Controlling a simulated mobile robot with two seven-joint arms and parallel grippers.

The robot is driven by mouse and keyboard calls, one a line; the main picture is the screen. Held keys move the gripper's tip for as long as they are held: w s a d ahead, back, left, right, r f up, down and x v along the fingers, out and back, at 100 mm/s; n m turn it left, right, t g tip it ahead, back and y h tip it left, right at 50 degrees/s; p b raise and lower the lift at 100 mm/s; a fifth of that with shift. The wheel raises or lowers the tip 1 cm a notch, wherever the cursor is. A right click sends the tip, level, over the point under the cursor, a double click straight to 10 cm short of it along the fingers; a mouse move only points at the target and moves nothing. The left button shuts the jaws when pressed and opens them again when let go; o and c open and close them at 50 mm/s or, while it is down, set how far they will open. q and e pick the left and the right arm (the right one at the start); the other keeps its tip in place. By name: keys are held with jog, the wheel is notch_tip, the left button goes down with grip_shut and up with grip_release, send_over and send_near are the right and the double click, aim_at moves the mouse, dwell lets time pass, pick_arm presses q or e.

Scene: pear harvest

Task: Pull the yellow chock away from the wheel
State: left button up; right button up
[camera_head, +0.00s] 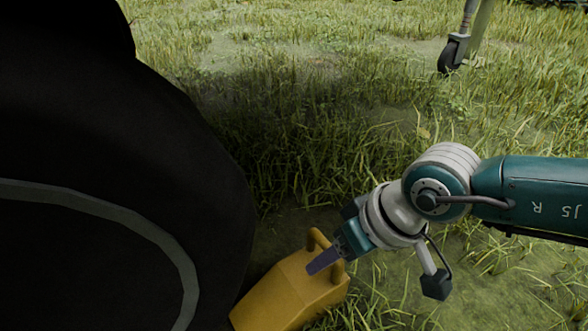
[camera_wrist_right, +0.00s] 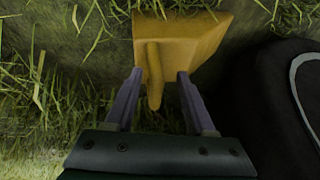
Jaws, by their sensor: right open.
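The yellow chock (camera_head: 280,299) sits on the ground at the lower middle of the head view, right against or very near the black wheel (camera_head: 110,180). A rounded handle (camera_head: 318,240) rises from its top. My right gripper (camera_head: 322,262) is at the handle. In the right wrist view the two fingers (camera_wrist_right: 163,85) are apart, with the chock's handle (camera_wrist_right: 154,80) between them and a gap on the right-hand side. The chock body (camera_wrist_right: 205,35) lies beyond the fingertips, and the wheel (camera_wrist_right: 280,95) is at the right. My left gripper is not in view.
Grass and bare soil (camera_head: 340,220) spread right of the wheel, with free ground to the right of the chock. A small caster wheel on a leg (camera_head: 452,55) stands far off at the top right. The large wheel blocks the left side.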

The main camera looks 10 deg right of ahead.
jog(key=p+v, duration=0.8)
jog(key=v, duration=0.2)
jog(key=shift+p, duration=0.35)
